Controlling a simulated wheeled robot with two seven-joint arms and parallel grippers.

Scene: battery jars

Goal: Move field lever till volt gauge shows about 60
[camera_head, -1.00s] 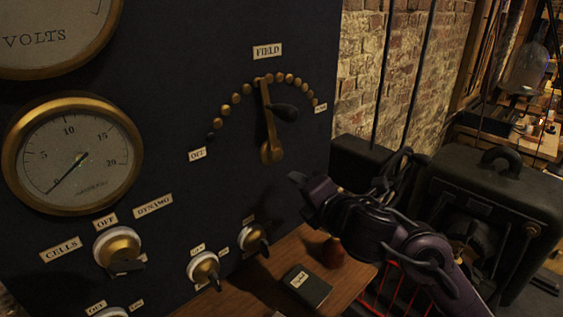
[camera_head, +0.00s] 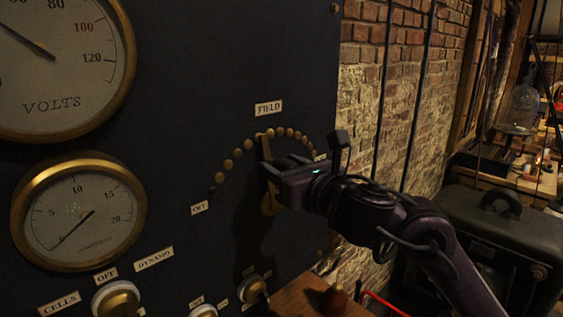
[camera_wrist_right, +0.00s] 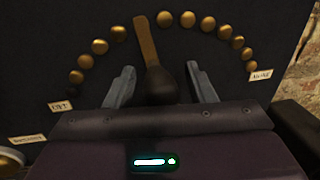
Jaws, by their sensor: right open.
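The field lever (camera_head: 265,146) is a brass arm pointing roughly straight up among an arc of brass studs. In the right wrist view the lever (camera_wrist_right: 146,42) rises between the fingers, and its dark knob (camera_wrist_right: 158,82) sits between them with a gap on each side. My right gripper (camera_head: 270,168) is open at the lever and hides its knob in the head view. The wrist view shows both fingers of the gripper (camera_wrist_right: 160,72) apart. The volt gauge (camera_head: 55,85) is cut off at upper left; its needle points up-left, the tip near the picture edge. My left gripper is not in view.
A FIELD label (camera_head: 269,108) is above the studs and an OFF label (camera_head: 199,208) is at their left end. A second gauge (camera_head: 80,217) and several switches are lower left. A brick wall (camera_head: 370,100) stands right of the panel.

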